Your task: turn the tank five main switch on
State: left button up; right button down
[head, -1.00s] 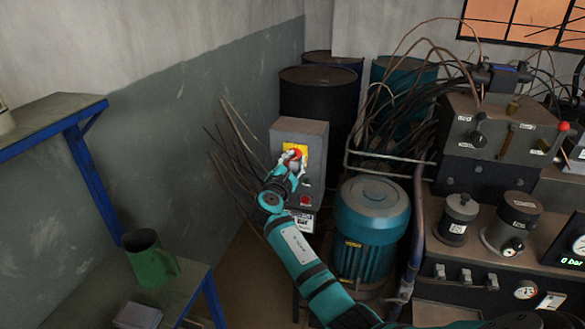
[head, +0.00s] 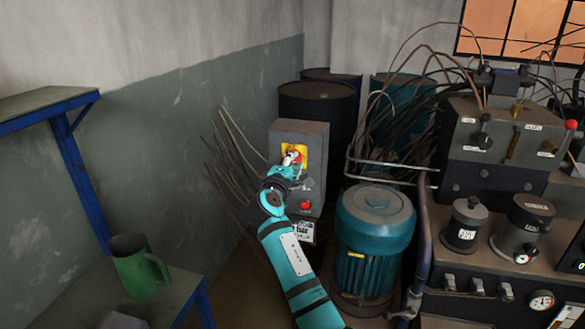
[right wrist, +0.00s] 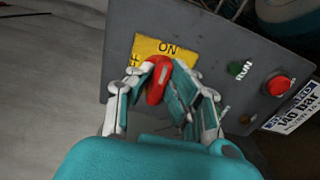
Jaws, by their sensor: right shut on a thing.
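The main switch is a red rotary handle (right wrist: 157,82) on a yellow plate (right wrist: 166,45) marked ON at its edge. It is on the front of a grey switch box (head: 312,137). In the right wrist view the handle's tip points up, a little right, towards the word ON. My right gripper (right wrist: 161,88) is shut on the red handle, with a finger on either side. In the head view my right gripper (head: 291,168) covers the lower part of the plate (head: 301,150). My left gripper is not in view.
A teal motor (head: 374,235) stands close right of my arm. A green mug (head: 138,265) sits on the bench at left.

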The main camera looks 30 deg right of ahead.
jog(key=shift+f, duration=0.15)
dwell(0.4)
jog(key=c, duration=1.3)
grip_release()
jog(key=v, duration=1.2)
jog(key=shift+s, duration=0.1)
